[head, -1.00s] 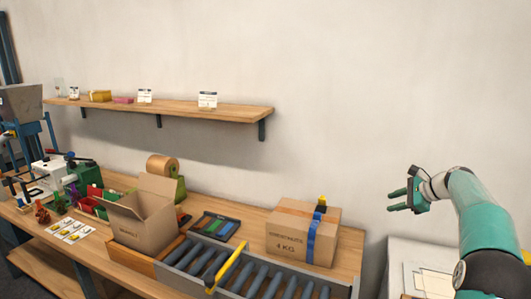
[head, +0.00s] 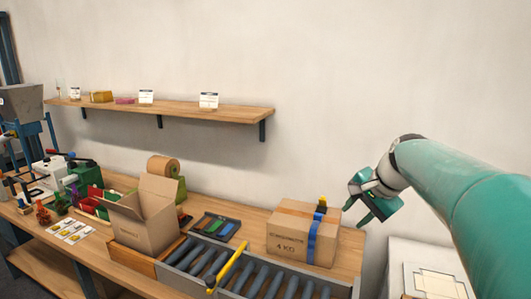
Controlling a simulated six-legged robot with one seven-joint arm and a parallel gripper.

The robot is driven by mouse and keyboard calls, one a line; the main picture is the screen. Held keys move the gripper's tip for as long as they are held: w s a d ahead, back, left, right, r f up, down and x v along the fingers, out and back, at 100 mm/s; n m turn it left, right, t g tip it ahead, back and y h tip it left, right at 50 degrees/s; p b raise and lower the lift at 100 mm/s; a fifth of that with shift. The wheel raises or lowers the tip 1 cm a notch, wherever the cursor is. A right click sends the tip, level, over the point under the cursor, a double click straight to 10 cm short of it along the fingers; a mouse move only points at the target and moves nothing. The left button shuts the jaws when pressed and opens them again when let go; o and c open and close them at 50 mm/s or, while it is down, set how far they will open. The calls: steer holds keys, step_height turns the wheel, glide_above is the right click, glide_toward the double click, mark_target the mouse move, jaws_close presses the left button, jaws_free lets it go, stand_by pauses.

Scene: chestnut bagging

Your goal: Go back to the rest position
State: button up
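My gripper (head: 355,215) is in the air at the right in the head view, just right of the closed carton and higher than the bench. Its two dark green fingers are spread apart and point down and left, with nothing between them. My teal arm reaches in from the right edge. The closed carton (head: 287,231) with a blue strap stands on the bench beside the roller track; the gripper looks apart from it.
An open carton (head: 138,232) stands left of the roller conveyor (head: 262,277), which has a yellow bar across it. A wall shelf (head: 185,111) hangs above the bench. A white surface (head: 405,253) lies below my arm at the right. The wall space above the closed carton is clear.

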steer(key=s+a+f+n+h, duration=0.1)
steer(key=s+a+f+n, duration=0.1)
steer(key=s, duration=0.6)
steer(key=s+a+f+n+h, duration=0.1)
steer(key=s+f+n, duration=0.3)
steer(key=s, duration=0.5)
steer(key=s+a+f+n+h, duration=0.1)
steer(key=s+a+f+n, duration=0.1)
steer(key=s, duration=0.7)
steer(key=shift+s+a+f+n+t, duration=0.15)
steer(key=shift+a+f+n+t, duration=0.25)
steer(key=shift+n, duration=0.8)
